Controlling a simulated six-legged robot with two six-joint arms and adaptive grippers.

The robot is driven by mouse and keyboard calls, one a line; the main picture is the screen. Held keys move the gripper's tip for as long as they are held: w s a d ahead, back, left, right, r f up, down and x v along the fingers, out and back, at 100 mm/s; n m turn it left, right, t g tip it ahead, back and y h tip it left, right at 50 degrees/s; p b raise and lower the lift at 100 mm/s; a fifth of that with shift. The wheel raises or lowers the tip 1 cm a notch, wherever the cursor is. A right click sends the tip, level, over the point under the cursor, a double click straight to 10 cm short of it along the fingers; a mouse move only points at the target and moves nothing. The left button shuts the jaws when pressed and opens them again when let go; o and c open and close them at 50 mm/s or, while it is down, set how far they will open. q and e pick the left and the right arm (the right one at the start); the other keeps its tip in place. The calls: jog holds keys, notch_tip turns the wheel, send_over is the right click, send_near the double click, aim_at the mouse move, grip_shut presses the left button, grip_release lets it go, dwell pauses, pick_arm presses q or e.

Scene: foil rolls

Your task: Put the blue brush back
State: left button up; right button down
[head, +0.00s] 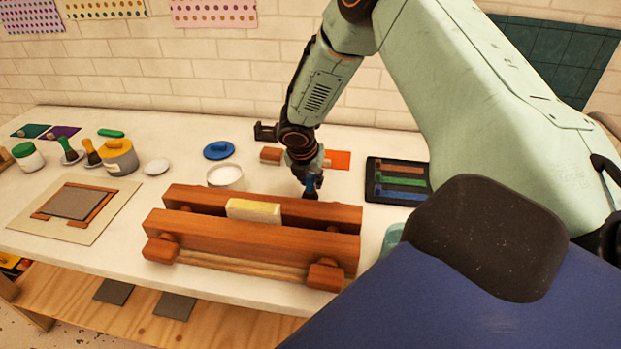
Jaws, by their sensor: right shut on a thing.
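My right gripper (310,178) points down just behind the right part of the wooden clamp. An empty white saucer (157,167) lies on the table to the left. A green-handled brush (67,148) and an orange-handled brush (91,151) stand on saucers further left. A white open pot (225,175) stands left of the gripper, with a blue lid (218,150) behind it. My left gripper is not in view.
The wooden clamp (250,240) holds a pale yellow block (253,211). A black tray (372,167) with brown, green and blue strips lies at right.

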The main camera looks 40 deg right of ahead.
jog(key=shift+w+f, duration=0.1)
jog(key=shift+f, duration=0.1)
jog(key=shift+f+b, duration=0.35)
jog(key=shift+f, duration=0.15)
dwell(0.6)
jog(key=c, duration=1)
grip_release()
jog(key=o, duration=0.5)
jog(key=shift+r, duration=0.15)
